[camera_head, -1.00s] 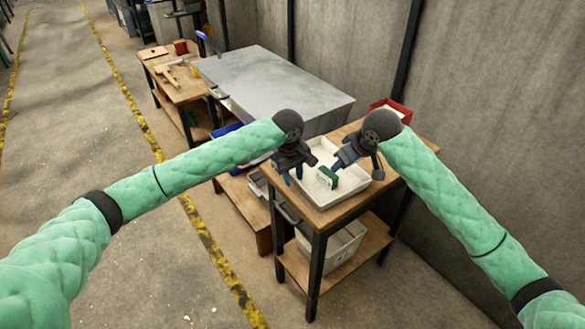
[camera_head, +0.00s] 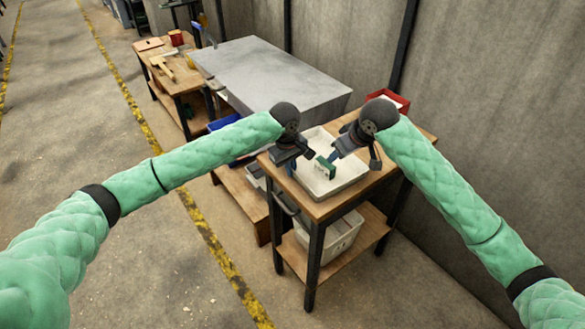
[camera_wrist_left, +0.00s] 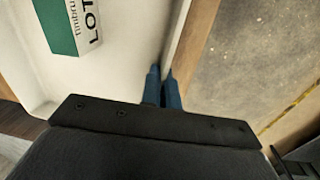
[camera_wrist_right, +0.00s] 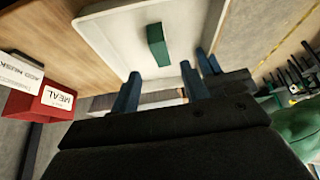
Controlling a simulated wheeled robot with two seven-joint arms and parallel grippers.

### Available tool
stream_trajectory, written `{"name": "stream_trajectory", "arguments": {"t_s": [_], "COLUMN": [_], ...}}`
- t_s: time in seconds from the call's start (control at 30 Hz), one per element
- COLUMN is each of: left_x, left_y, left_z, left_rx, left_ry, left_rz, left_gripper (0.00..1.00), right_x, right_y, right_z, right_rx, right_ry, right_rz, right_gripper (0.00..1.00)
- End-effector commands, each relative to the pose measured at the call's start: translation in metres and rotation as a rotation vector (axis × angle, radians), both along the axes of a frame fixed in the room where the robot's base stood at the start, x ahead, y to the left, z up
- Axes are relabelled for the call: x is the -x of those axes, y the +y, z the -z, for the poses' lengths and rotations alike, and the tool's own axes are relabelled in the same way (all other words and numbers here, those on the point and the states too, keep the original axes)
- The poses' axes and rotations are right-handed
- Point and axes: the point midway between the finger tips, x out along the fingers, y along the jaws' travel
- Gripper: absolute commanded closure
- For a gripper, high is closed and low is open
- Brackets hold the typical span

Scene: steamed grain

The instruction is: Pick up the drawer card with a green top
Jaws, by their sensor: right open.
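The green-topped card (camera_head: 325,167) is a small block with a white, lettered side, lying in a white tray on the wooden table. In the head view my left gripper (camera_head: 291,168) is over the tray's left edge. My right gripper (camera_head: 335,156) is open just behind the card. In the right wrist view its fingers (camera_wrist_right: 160,88) are apart and empty, with the card (camera_wrist_right: 158,45) beyond them.
The white tray (camera_head: 352,182) has raised walls around the card. A red box (camera_head: 388,101) stands at the table's back; the right wrist view shows its MEAL label. A grey-topped bench (camera_head: 270,75) stands behind. A bin (camera_head: 340,235) sits on the lower shelf.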

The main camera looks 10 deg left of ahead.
Motion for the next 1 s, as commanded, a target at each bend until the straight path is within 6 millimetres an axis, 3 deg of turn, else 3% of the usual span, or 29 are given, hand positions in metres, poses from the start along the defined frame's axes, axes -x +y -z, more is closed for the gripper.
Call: {"name": "stream_trajectory", "arguments": {"t_s": [0.6, 1.0], "left_x": [0.0, 0.0], "left_y": [0.0, 0.0], "left_z": [0.0, 0.0], "left_rx": [0.0, 0.0], "left_ry": [0.0, 0.0], "left_rz": [0.0, 0.0], "left_gripper": [1.0, 1.0], "right_x": [-0.022, -0.041], "right_y": [0.038, 0.042], "right_z": [-0.007, -0.022], "right_rx": [0.156, 0.312], "right_ry": [0.19, 0.326], "right_rz": [-0.06, -0.049], "right_gripper": [0.49, 0.49]}}
